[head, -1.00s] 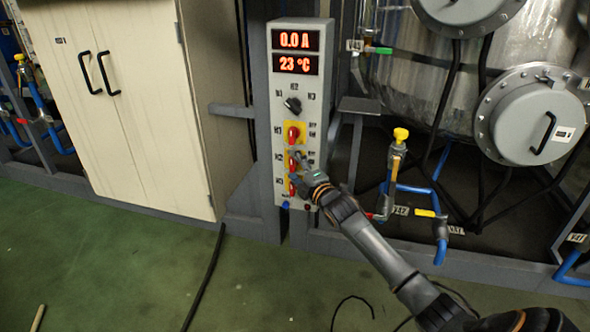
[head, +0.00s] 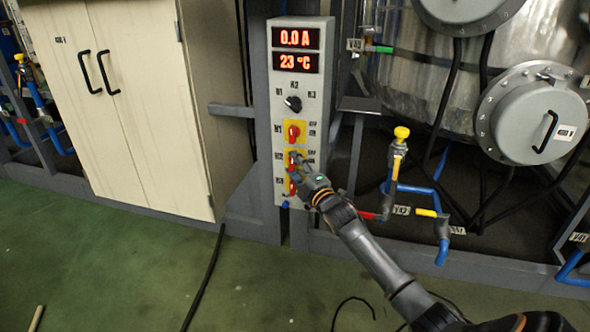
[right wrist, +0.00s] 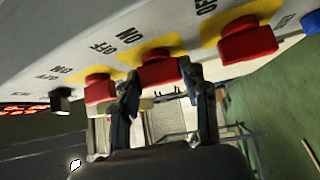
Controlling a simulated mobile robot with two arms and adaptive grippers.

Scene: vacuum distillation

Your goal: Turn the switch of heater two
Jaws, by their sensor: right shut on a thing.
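The grey control panel (head: 318,90) stands upright in the middle of the head view. It has a column of red switches on yellow plates. The middle one, heater two's switch (right wrist: 160,70), sits between my right gripper's fingers in the right wrist view; the gripper largely covers it in the head view. My right gripper (head: 297,163) is shut on this switch. The upper red switch (head: 293,133) is clear of the gripper. The lower red switch (head: 292,187) is partly hidden by it. My left gripper is not in view.
The panel's displays (head: 296,50) read 0.0 A and 23 °C, above a black selector knob (head: 293,103). A cream cabinet (head: 140,110) stands left. A yellow-handled valve (head: 401,133) and blue pipes are right, below a steel vessel (head: 420,80). Green floor (head: 100,270) lies in front.

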